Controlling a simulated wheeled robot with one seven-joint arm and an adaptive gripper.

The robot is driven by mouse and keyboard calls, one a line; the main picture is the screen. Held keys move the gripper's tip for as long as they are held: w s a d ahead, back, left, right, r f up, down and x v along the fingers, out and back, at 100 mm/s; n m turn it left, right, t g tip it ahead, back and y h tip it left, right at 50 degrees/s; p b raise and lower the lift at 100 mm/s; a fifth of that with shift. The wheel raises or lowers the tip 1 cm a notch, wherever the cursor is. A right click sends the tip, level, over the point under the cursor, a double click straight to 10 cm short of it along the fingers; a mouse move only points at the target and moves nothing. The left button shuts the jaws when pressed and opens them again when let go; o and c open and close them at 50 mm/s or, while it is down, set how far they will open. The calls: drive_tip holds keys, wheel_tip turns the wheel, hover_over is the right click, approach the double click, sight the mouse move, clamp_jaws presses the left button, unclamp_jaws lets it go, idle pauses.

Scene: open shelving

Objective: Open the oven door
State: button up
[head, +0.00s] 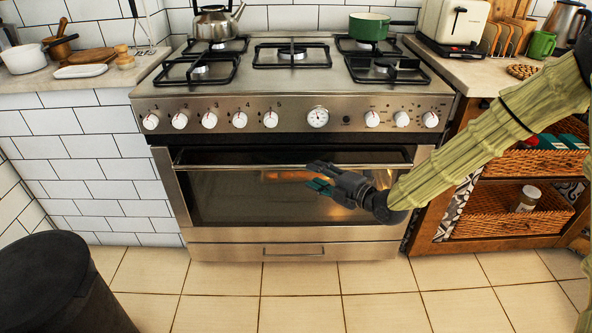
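The oven (292,190) is a steel range with a dark glass door (240,197), which looks shut. A long horizontal handle (230,165) runs across the top of the door. My gripper (316,176) is in front of the right half of the door, pointing left, with its fingers at about the height of the handle and just below it. The fingers look spread apart, one dark near the handle and one with a teal tip lower down. I see nothing between them. I cannot tell whether the upper finger touches the handle.
A row of white knobs (240,119) is above the door, with a hob bearing a kettle (217,22) and green pot (369,26). A dark bin (50,285) stands front left. Wooden shelving with wicker baskets (500,212) is at right. The tiled floor (300,290) before the oven is clear.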

sight(299, 168)
drive_tip(key=b+x, duration=0.1)
drive_tip(key=x, duration=0.7)
drive_tip(key=shift+w+a+f+b, duration=0.1)
drive_tip(key=shift+w+a+b, duration=0.15)
drive_tip(key=shift+w+b, duration=0.05)
drive_tip(key=shift+c, duration=0.3)
clamp_jaws()
